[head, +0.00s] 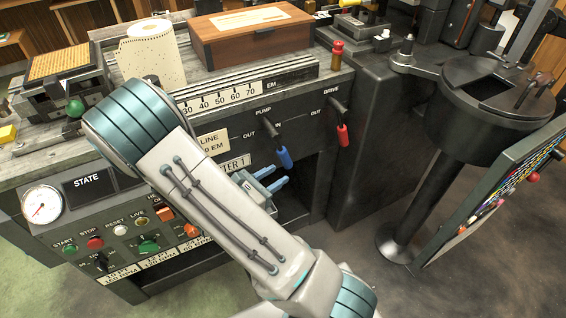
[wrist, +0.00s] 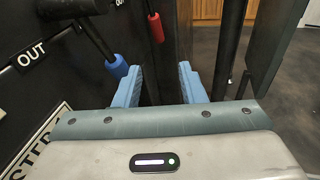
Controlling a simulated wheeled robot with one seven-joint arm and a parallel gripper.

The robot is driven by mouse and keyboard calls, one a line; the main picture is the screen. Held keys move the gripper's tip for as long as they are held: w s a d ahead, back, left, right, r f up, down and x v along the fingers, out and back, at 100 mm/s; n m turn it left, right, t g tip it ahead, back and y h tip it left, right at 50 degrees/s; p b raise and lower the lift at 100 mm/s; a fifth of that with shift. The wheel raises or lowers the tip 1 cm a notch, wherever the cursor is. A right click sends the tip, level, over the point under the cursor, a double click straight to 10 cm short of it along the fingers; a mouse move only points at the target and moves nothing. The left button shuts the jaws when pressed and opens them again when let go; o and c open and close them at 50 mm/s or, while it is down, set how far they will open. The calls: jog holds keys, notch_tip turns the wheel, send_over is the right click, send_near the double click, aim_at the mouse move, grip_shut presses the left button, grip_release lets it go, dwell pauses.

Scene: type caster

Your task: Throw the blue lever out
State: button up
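The blue lever (head: 284,157) is on the black front panel under the label PUMP, with OUT to its left and IN partly hidden behind it. Its black rod slants down and right to a blue grip. In the wrist view the blue grip (wrist: 117,66) is just left of my left finger, outside the gap between the fingers. My gripper (head: 272,178) has light blue fingers and is just below the lever grip in the head view. In the wrist view my gripper (wrist: 160,84) is open, with nothing between its fingers. I cannot tell whether a finger touches the lever.
A red lever (head: 342,134) under DRIVE is to the right; it also shows in the wrist view (wrist: 156,28). A round black stand (head: 484,105) and a tilted type rack (head: 490,215) are farther right. My arm covers part of the panel. Floor shows right of the machine.

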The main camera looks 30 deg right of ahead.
aim_at(281, 158)
jog(key=w+a+f+n+t+b, duration=0.2)
jog(key=w+a+f+n+t, duration=0.15)
jog(key=f+n+t, duration=0.2)
jog(key=shift+g+y, duration=0.35)
jog(key=shift+y, duration=0.05)
jog(key=x, duration=1.4)
jog(key=shift+d, duration=0.15)
jog(key=shift+c, duration=0.4)
grip_shut()
